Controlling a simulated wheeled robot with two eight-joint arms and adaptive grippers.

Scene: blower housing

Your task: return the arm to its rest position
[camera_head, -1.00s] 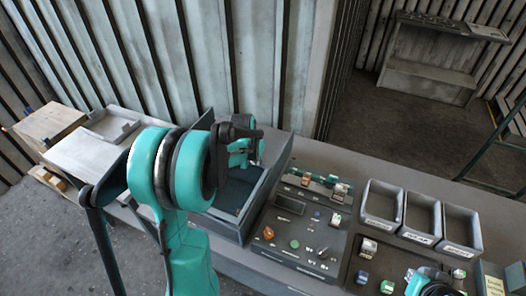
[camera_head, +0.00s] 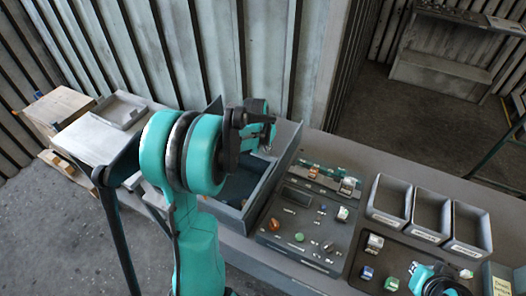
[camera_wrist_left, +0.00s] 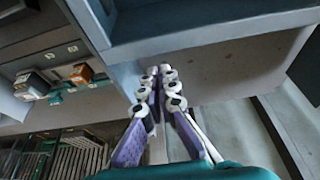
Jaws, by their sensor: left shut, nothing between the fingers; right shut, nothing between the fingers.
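My left arm's teal and black joint (camera_head: 195,152) fills the middle left of the head view. Its black wrist (camera_head: 243,128) is above the grey open box (camera_head: 276,165). In the left wrist view my left gripper (camera_wrist_left: 160,78) is shut and empty, its white-knuckled purple fingers close together. The fingers point toward a grey bench edge and the box's wall (camera_wrist_left: 210,38), with no clear contact. My right gripper (camera_head: 440,282) shows partly at the bottom right of the head view, teal and black, over a small-parts panel; its fingertips are hard to make out.
A control panel (camera_head: 296,236) with buttons lies right of the box. Three grey bins (camera_head: 432,236) stand farther right. A pale tray (camera_head: 100,140) and a wooden crate (camera_head: 58,108) are at the far left. Bare floor (camera_head: 45,235) lies at the lower left.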

